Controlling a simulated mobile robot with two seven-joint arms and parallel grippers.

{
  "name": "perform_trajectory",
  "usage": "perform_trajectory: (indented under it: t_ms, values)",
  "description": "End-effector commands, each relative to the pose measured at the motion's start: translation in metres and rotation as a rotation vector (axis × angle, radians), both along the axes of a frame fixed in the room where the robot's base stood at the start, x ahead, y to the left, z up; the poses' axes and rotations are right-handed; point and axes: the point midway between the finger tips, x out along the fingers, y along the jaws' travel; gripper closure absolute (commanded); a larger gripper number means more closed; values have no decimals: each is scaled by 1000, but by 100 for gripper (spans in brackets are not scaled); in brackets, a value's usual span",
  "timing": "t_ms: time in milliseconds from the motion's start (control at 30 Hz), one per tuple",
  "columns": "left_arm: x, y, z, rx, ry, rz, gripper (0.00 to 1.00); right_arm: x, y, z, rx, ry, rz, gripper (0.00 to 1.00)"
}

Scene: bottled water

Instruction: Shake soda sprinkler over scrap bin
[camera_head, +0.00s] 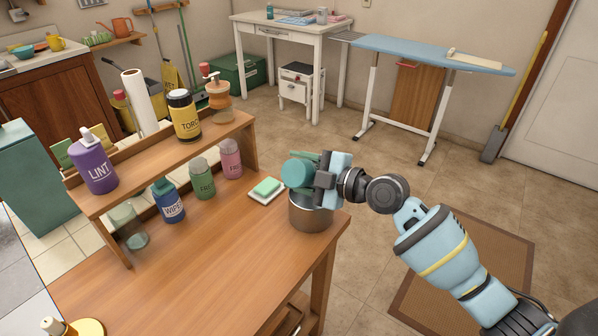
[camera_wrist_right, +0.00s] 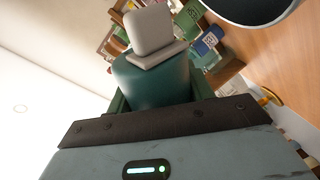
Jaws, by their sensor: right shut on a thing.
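The scrap bin, a round metal pot (camera_head: 311,216), stands on the table directly below the sprinkler. The gripper and sprinkler hide part of its rim. My left gripper is not in view.
A green sponge on a white dish (camera_head: 266,189) lies just left of the bin. A wooden shelf (camera_head: 130,187) carries several bottles, with more beneath it. The wooden tabletop (camera_head: 200,270) is mostly clear at the front. An ironing board (camera_head: 430,54) stands well behind.

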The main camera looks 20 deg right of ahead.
Motion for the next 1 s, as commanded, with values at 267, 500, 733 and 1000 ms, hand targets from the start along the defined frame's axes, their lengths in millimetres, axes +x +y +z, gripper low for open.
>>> perform_trajectory:
  t_ms: [267,500,733,1000]
  values:
    - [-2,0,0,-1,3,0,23,0,0,35,-2,-1,-1,74]
    - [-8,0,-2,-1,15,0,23,1,-1,26,-6,-17,1,74]
    - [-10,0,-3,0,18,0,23,-1,0,-3,1,7,-2,74]
    - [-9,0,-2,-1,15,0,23,0,0,29,-2,3,0,74]
